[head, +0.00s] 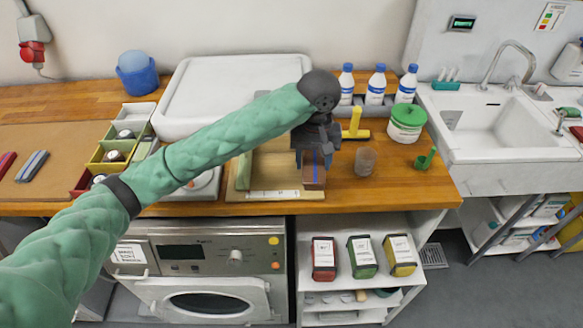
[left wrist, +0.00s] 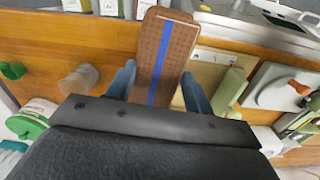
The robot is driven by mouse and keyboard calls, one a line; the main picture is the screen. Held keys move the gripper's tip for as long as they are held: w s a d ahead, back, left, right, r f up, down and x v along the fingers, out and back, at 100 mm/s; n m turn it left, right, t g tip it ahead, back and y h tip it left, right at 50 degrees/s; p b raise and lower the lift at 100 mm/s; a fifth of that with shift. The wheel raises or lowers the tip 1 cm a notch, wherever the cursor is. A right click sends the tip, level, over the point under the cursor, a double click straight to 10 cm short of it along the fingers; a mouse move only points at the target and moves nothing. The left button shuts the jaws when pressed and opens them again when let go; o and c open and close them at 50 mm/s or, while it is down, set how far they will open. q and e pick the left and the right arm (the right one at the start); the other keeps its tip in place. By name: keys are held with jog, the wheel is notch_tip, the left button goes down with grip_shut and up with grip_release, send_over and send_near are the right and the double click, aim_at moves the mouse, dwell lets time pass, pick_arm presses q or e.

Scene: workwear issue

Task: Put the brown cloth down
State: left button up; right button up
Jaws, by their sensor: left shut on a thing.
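The brown cloth (head: 314,178) is a folded, textured block with a blue stripe. It also shows in the left wrist view (left wrist: 170,42), between the two bluish fingers. My left gripper (head: 315,160) is shut on it and points down over the wooden counter (head: 400,190). The cloth is near the counter's front edge, by the right end of a pale board (head: 240,195). I cannot tell whether its underside touches anything. In the left wrist view my left gripper (left wrist: 158,82) shows at the cloth's near end. My right gripper is not in view.
A brownish cup (head: 365,162) stands just right of the cloth, with a green-lidded tub (head: 406,122) and yellow tool (head: 355,125) behind.

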pick_arm(q)
jog(key=shift+a+n, duration=0.4)
jog(key=shift+a, duration=0.05)
jog(key=p, duration=0.4)
send_over(289, 169)
notch_tip(289, 169, down, 7)
jog(key=shift+r, duration=0.1)
jog(key=shift+s+f+p, duration=0.1)
jog(key=shift+f+p, duration=0.75)
jog(key=shift+f, duration=1.2)
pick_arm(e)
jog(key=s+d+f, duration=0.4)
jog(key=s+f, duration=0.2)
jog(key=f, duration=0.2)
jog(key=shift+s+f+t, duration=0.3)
pick_arm(q)
jog(key=shift+f, duration=0.1)
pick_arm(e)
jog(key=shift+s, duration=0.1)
pick_arm(q)
jog(key=o, duration=1)
jog(key=shift+c, duration=0.2)
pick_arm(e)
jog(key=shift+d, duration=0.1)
